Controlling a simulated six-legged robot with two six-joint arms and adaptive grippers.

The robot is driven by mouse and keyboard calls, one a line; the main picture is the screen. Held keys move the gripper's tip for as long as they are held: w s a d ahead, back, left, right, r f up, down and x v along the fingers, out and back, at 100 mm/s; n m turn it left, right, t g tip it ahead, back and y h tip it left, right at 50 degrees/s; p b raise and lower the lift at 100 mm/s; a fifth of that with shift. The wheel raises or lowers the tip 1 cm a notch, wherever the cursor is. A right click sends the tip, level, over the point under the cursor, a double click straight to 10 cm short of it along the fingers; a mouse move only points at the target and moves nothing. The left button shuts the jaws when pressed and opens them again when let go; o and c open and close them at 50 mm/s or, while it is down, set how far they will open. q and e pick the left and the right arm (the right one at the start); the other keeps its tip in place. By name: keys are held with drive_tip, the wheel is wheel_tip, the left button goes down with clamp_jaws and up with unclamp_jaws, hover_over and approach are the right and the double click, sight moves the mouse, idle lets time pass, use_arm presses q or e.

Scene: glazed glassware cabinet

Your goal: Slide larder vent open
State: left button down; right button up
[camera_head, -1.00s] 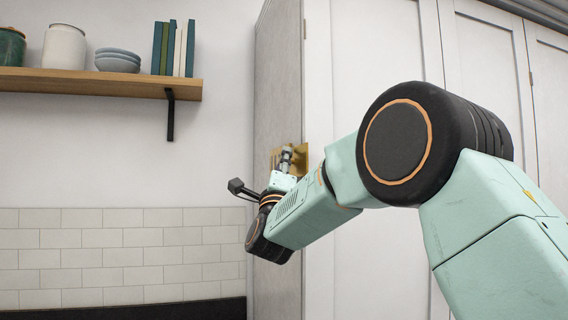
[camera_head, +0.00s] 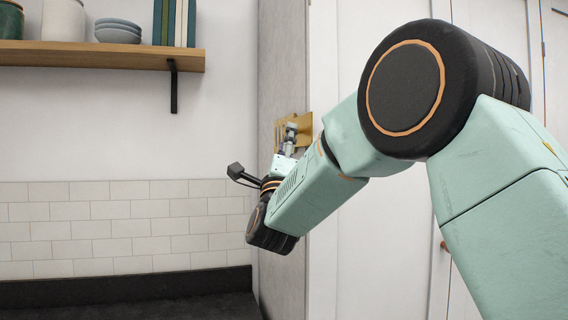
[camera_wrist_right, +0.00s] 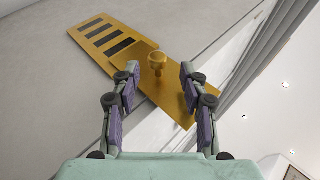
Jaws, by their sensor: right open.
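The larder vent is a brass plate on the side panel of the tall cabinet. In the right wrist view its slotted part (camera_wrist_right: 105,44) shows several dark slots. A plain brass slider plate (camera_wrist_right: 175,92) with a round knob (camera_wrist_right: 157,62) lies beside the slots and overhangs the panel's edge. In the head view the brass plate (camera_head: 303,128) is partly hidden behind my right gripper (camera_head: 291,132). My right gripper's fingers (camera_wrist_right: 160,78) are spread, with the knob just beyond and between their tips; I cannot tell whether they touch it. My left gripper is in no view.
The pale cabinet side (camera_head: 281,75) and its doors (camera_head: 380,235) stand close around my right arm. A wooden shelf (camera_head: 100,57) with crockery and books is at the upper left. A dark counter (camera_head: 130,289) lies below white tiles (camera_head: 120,225).

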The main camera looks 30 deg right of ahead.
drive_tip(key=v, duration=0.7)
drive_tip(key=shift+s+a+f, duration=0.15)
drive_tip(key=shift+s+f, duration=0.05)
drive_tip(key=shift+f, duration=0.1)
drive_tip(key=shift+w, duration=0.1)
